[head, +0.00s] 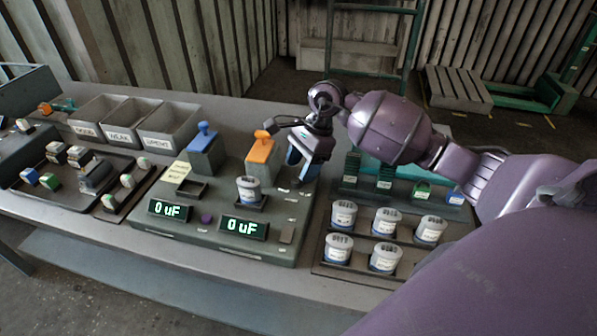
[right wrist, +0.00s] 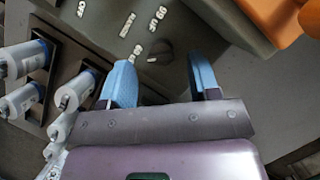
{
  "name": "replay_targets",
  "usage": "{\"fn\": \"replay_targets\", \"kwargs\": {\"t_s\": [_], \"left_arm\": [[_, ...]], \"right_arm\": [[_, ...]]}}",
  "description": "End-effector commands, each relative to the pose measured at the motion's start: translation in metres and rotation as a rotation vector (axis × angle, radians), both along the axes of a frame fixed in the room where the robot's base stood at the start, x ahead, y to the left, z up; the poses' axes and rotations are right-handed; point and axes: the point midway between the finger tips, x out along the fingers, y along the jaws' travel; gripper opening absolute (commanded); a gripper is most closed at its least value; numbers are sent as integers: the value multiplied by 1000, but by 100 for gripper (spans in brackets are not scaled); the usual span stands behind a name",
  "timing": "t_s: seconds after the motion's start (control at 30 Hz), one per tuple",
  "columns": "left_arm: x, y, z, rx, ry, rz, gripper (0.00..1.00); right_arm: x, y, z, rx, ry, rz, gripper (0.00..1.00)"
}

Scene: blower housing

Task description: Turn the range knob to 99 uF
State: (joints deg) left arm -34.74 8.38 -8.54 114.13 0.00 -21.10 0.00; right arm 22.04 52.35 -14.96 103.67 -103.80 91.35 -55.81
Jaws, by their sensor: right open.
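The range knob (right wrist: 157,51) is a small dark round knob on the grey test panel, with white printed labels around it. One label (right wrist: 157,19) looks like 99 uF. I cannot tell which label its pointer faces. My right gripper (right wrist: 162,72) is open and empty; its two blue fingers are apart, with the knob showing between them, and no contact shows. In the head view my right gripper (head: 303,157) hangs over the panel's back right part and hides the knob. Two displays, the left one (head: 170,210) and the right one (head: 244,227), read 0 uF. My left gripper is not in view.
A white canister (head: 249,187) stands in a socket on the panel (head: 200,240). An orange-handled block (head: 261,150) and a blue-handled block (head: 203,140) stand at its back. Several canisters stand in a rack (head: 330,262) on the right. Three grey bins (head: 168,125) are at the back left.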

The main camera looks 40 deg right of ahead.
Motion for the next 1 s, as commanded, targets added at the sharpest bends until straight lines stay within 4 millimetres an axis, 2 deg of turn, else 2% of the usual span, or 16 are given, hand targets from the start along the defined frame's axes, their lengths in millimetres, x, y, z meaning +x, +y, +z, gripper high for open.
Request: {"fn": "replay_targets", "kwargs": {"t_s": [0.2,0.57,0.87,0.9,1.0], "left_arm": [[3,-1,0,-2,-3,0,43],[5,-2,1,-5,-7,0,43],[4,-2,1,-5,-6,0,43],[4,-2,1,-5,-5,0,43],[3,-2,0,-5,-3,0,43]], "right_arm": [[0,7,-18,-1,1,-1,56],[1,8,-21,-1,0,0,56],[1,8,-21,-1,0,0,10],[1,8,-21,-1,0,0,7],[1,8,-21,-1,0,-3,7]]}}
